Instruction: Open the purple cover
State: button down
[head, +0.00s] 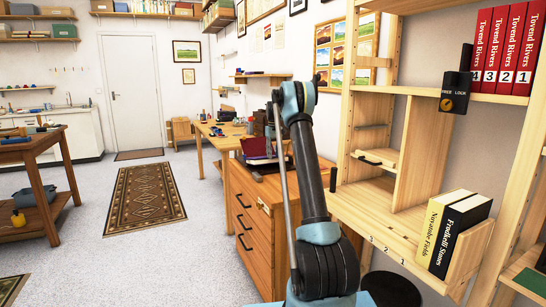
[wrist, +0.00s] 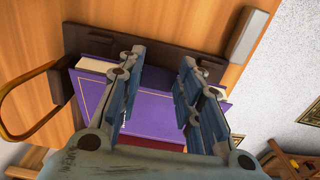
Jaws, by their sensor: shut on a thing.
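The purple cover (wrist: 92,92) shows in the wrist view as a purple book with a thin gold line and a pale page edge at its upper left. It lies by a dark brown holder (wrist: 95,42) on a wooden surface. My gripper (wrist: 163,62) reaches over it, its two fingers apart with purple between them, shut on the cover. The fingers hide part of the cover, and a dark red strip shows below it. In the head view, my arm hides the gripper, and dark red and purple shapes (head: 257,150) show on the drawer cabinet.
The wooden drawer cabinet (head: 258,225) stands left of my arm. A shelf unit (head: 400,95) with red binders (head: 500,50) and two upright books (head: 455,230) stands close on the right. The grey floor at left is clear around a patterned rug (head: 145,198).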

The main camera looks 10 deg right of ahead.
jog(key=shift+w+d, duration=0.1)
jog(key=shift+d, duration=0.05)
dwell(0.5)
jog(key=c, duration=1.1)
grip_release()
notch_tip(320, 180, up, 12)
jog(key=shift+f, duration=0.1)
